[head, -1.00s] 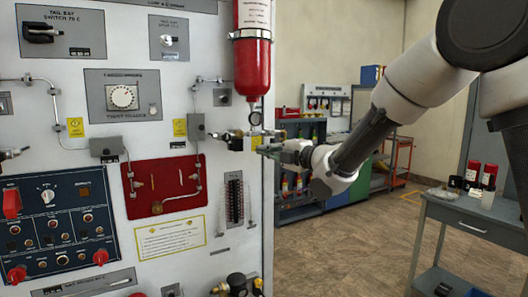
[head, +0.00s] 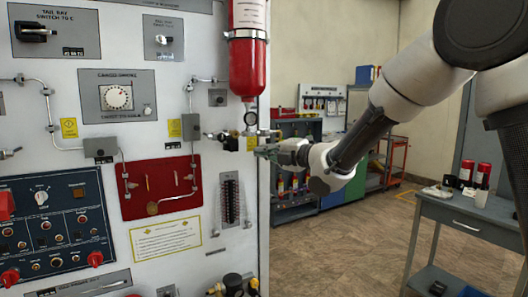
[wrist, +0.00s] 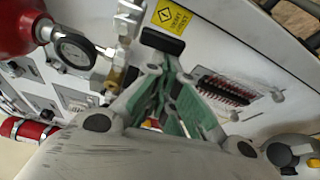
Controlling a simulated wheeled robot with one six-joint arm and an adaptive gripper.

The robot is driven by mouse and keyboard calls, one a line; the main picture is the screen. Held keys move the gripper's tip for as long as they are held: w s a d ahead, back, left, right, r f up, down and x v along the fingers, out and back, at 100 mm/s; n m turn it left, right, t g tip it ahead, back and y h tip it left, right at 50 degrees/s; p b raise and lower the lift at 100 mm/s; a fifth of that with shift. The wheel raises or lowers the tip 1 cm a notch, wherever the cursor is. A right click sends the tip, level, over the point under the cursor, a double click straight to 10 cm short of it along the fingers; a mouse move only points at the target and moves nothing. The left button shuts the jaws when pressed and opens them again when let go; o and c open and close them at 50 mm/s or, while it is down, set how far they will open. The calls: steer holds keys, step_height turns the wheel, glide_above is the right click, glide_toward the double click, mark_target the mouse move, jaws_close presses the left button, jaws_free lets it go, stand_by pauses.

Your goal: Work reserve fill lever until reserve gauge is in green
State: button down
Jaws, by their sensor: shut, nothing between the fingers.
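A small round gauge (head: 251,118) hangs under the red cylinder (head: 250,68) at the panel's right edge. It is larger in the wrist view (wrist: 75,50), but its needle and colour zones are too small to read. Brass fittings (wrist: 116,75) run beside it. My gripper (head: 263,151) is at the panel's right edge, just below the fittings. In the wrist view my gripper (wrist: 168,72) has its green-padded fingers together, empty. A black bar (wrist: 163,41) lies just beyond the fingertips; I cannot tell whether it is the fill lever or whether they touch.
A red plate (head: 160,187) and a blue switch panel (head: 50,225) are on the white trainer face. More valves (head: 235,286) project at its lower right. Floor between is clear.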

steer(key=n, duration=0.1)
steer(key=w+d+n, duration=0.1)
steer(key=d+n+h, duration=0.1)
steer(key=shift+w+f+n, duration=0.15)
steer(key=shift+f+n, duration=0.1)
steer(key=shift+n, duration=0.05)
steer(key=shift+w, duration=0.1)
stand_by(0.8)
